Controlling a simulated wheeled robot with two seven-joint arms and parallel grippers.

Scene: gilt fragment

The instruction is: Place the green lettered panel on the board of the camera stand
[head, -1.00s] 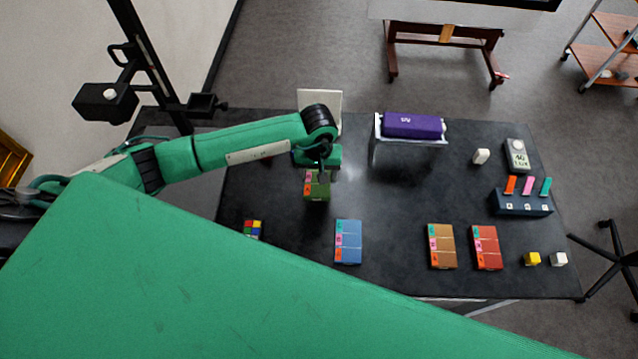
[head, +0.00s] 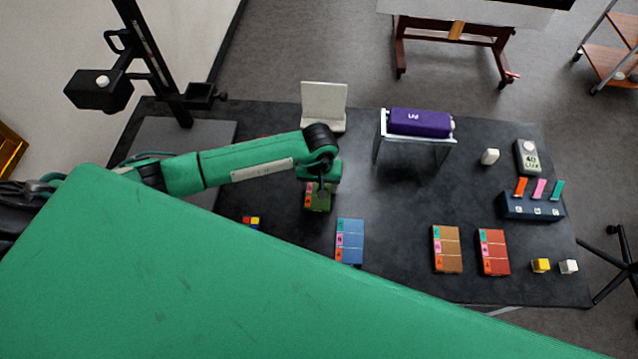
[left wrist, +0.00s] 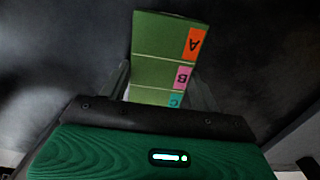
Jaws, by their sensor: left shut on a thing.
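The green lettered panel (head: 318,202) is at the left-middle of the black table in the head view. My left gripper (head: 321,186) is shut on it from above. In the left wrist view the panel (left wrist: 158,68) sits between the fingers (left wrist: 160,92), with orange A, pink B and teal C tabs along its right side. Whether it touches the table is unclear. The camera stand (head: 152,62) rises at the table's left end. Its grey board (head: 215,135) lies flat there, partly hidden by my left arm. My right gripper is out of view.
A blue panel (head: 349,241), brown panel (head: 447,249) and red panel (head: 493,252) lie along the front. A white rest (head: 323,105) and a purple roll (head: 420,122) on a clear stand are behind.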

